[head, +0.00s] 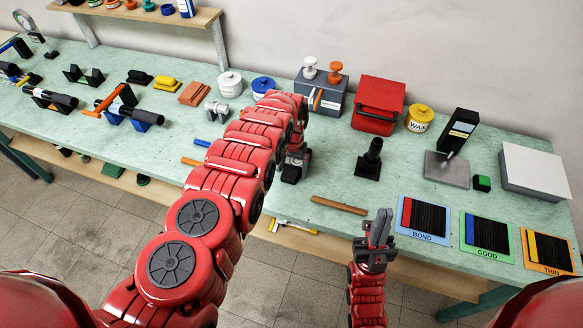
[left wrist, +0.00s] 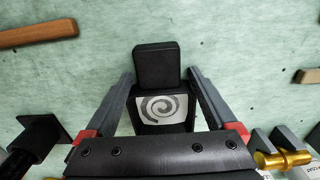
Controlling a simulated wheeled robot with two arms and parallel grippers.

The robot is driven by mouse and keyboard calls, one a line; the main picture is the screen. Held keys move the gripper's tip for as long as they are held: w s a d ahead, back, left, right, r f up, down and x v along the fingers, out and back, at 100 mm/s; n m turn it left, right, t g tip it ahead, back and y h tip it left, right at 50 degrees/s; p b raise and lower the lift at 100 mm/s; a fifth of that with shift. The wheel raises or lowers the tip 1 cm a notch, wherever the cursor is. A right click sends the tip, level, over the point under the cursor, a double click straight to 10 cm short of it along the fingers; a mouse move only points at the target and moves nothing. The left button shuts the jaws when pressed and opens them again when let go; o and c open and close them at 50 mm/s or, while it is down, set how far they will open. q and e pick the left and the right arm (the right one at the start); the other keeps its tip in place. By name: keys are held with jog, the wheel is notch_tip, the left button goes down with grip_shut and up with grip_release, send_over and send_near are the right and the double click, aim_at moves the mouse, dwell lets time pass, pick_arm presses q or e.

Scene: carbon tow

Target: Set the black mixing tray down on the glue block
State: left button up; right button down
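The black mixing tray (left wrist: 155,65) shows in the left wrist view, with a pale spiral label on its face. My left gripper (left wrist: 160,85) has its fingers along both sides of it and appears shut on it. In the head view the left gripper (head: 293,168) points down over the middle of the bench, with the dark tray at its tips; its height above the bench is hard to judge. The likely glue block is the blue-grey box (head: 335,96) with a white and an orange knob, behind my left arm. My right gripper (head: 379,224) is near the front edge; its finger gap is unclear.
A red box (head: 378,104) and a yellow wax jar (head: 420,118) stand right of the blue-grey box. A black post on a base (head: 371,160) and a brown stick (head: 340,205) are near the left gripper. Open bench lies between them.

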aim_at(292, 169)
pick_arm(q)
jog(key=shift+r, duration=0.6)
notch_tip(292, 169, up, 8)
jog(key=b, duration=0.2)
jog(key=shift+f+b, duration=0.15)
jog(key=shift+b, duration=0.2)
notch_tip(292, 169, up, 4)
jog(key=p, duration=0.3)
jog(key=shift+f, duration=0.1)
jog(key=shift+f, duration=0.1)
